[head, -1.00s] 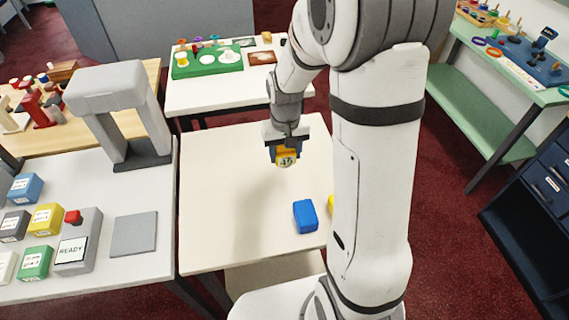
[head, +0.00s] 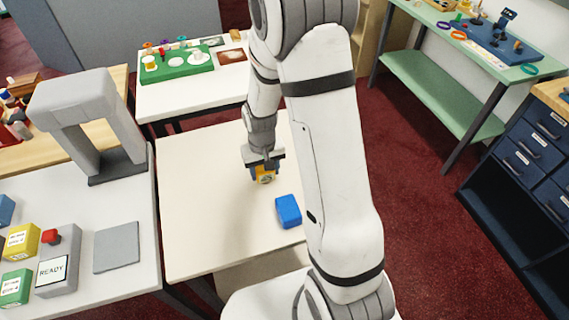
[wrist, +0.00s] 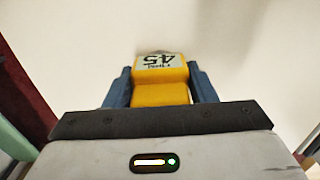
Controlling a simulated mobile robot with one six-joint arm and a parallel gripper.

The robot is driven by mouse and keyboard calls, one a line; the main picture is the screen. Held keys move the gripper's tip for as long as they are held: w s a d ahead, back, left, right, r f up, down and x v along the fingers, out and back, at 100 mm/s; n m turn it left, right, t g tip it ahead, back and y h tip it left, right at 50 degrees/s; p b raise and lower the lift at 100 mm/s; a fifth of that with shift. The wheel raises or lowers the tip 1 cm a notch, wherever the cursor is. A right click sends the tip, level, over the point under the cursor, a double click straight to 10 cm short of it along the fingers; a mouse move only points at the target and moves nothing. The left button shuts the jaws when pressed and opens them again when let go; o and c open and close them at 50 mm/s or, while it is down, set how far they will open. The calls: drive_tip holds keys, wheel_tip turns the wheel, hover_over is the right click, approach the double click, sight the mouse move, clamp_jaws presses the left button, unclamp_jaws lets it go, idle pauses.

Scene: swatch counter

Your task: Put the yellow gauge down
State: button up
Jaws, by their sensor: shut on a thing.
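The yellow gauge (head: 264,175) is between the fingers of my gripper (head: 263,174), over the cream table (head: 190,215). In the wrist view the yellow gauge (wrist: 160,92) has a pale label reading 45, upside down. The blue fingers of my gripper (wrist: 161,88) are shut on its two sides. The gauge is low over the table top; I cannot tell whether its underside touches it.
A blue block (head: 288,211) stands on the cream table, right of and nearer than my gripper. The table's left part is clear. A white counter at left holds a grey arch (head: 85,110), a READY box (head: 55,270) and a grey pad (head: 117,248).

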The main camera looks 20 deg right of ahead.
drive_tip(key=o, duration=0.9)
